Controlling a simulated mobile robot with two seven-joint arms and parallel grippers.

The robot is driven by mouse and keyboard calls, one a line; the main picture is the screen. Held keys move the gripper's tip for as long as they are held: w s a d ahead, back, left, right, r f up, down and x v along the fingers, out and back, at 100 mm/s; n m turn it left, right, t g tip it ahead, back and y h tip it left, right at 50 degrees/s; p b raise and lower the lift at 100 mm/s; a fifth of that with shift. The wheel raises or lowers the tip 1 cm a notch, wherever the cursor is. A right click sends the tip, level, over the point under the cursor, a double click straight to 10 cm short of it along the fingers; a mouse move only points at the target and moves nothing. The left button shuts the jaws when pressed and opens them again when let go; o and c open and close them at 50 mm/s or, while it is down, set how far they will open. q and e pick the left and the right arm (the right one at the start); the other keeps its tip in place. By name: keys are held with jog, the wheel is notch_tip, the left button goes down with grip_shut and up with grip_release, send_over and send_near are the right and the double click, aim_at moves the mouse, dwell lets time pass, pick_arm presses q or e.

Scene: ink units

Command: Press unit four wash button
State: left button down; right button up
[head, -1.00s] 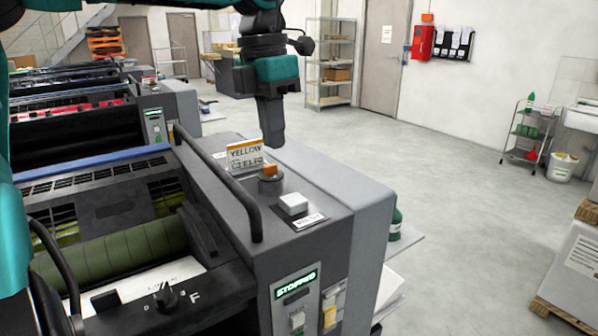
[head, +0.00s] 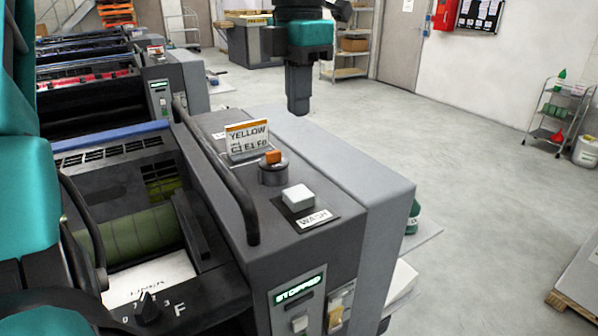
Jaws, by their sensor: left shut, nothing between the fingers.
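The nearest press unit (head: 385,190) carries a sign reading YELLOW (head: 247,140). On its top, a square white button (head: 298,197) sits on a dark plate with a label reading WASH (head: 314,218). My left gripper (head: 298,110) hangs pointing down, shut and empty. In the picture it is above the button, with a clear gap between them; it touches nothing that I can see. My right gripper is not in view.
An orange-topped round knob (head: 273,170) stands between the sign and the button. A black curved handrail (head: 225,185) runs along the left of the unit's top. A lit panel reads STOPPED (head: 298,290) on the front.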

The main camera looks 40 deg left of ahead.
aim_at(299, 192)
pick_arm(q)
notch_tip(299, 192, down, 14)
dwell(0.6)
jog(key=shift+b, duration=0.3)
